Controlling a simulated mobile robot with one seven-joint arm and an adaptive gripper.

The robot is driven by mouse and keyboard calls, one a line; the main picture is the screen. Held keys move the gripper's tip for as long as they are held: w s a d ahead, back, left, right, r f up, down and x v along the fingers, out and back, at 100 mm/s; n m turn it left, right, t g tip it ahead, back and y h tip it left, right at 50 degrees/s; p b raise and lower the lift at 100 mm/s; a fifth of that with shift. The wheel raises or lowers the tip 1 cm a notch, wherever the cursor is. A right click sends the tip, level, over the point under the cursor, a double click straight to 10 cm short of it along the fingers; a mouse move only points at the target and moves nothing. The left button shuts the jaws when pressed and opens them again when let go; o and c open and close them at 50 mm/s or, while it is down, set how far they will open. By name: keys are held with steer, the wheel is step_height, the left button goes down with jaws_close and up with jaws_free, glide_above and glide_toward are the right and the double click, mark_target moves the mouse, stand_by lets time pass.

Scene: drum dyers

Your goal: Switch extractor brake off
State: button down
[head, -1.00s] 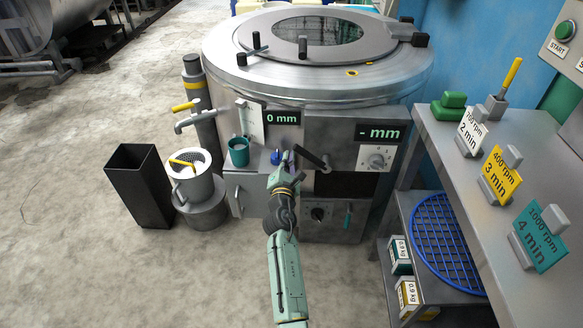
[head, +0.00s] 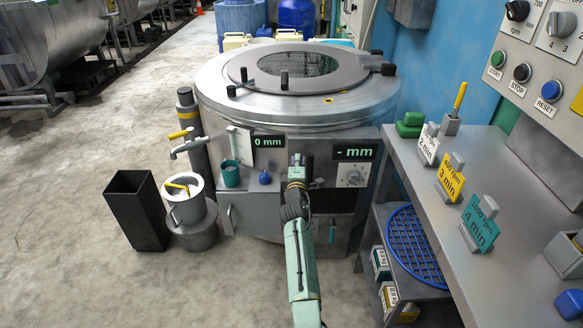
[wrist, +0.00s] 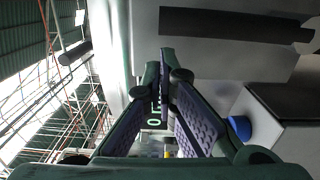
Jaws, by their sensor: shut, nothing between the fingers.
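The extractor (head: 230,125) is the round steel machine ahead, with its lid shut on top. A dark lever handle, which may be its brake, is mostly behind my gripper in the head view; a dark end (head: 318,183) shows just right of it. In the wrist view a thick black bar (wrist: 235,25) crosses the upper right, close to the fingers. My gripper (head: 296,160) is at the front panel between the two displays. In the wrist view its fingertips (wrist: 160,62) are together and empty. I cannot tell whether they touch the bar.
A blue knob (head: 264,177) and teal mug (head: 231,174) sit left of my gripper. A dial (head: 354,175) is to its right. A steel table (head: 440,205) with rpm signs stands at right. A black bin (head: 135,210) stands at left on open floor.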

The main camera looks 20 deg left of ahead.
steer(key=shift+w+d+r+m, duration=0.2)
steer(key=shift+w+d+m, duration=0.05)
steer(key=shift+d+m, duration=0.3)
steer(key=shift+s+f, duration=0.1)
stand_by(0.3)
